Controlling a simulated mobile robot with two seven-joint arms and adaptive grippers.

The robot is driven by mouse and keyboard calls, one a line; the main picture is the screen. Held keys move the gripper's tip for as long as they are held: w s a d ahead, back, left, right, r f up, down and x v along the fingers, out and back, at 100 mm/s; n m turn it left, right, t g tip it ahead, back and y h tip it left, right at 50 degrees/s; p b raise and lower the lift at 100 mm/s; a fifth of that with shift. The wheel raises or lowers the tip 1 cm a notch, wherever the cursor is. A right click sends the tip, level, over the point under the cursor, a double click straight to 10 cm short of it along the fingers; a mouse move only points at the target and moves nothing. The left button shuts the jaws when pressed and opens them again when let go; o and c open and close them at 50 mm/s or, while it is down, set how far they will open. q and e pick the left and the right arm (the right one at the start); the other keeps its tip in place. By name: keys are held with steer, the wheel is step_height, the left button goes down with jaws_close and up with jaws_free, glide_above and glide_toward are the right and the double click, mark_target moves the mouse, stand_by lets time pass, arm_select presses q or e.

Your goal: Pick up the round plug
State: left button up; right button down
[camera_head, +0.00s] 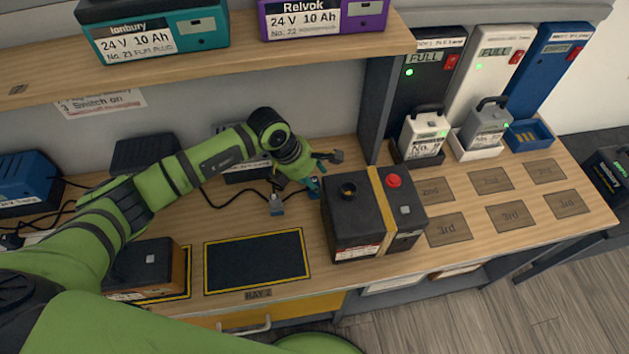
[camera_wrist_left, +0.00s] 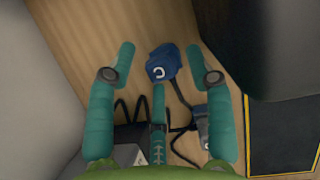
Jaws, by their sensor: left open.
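A blue plug (camera_head: 314,188) lies on the bench just left of the black battery box. It also shows in the left wrist view (camera_wrist_left: 170,63), with a pale C-shaped mark, between the fingertips of my left gripper. A second, greyer plug (camera_head: 277,205) with a cable lies to its left, and it shows lower right in the wrist view (camera_wrist_left: 203,128). My left gripper (camera_head: 314,171) is open above the blue plug, fingers apart around it; contact cannot be told. Which plug is round is hard to tell. My right gripper is not in view.
The black battery box (camera_head: 350,222) with a yellow band stands close right of the gripper. An empty black mat (camera_head: 257,261) lies in front. Chargers (camera_head: 28,178) and cables are behind and left. A shelf (camera_head: 240,52) overhangs the back. Several empty marked spots (camera_head: 447,229) lie right.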

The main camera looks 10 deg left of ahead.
arm_select(q)
steer(key=shift+f, duration=0.1)
jaws_close()
arm_select(e)
steer(key=shift+w, duration=0.55)
steer(key=shift+s, duration=0.15)
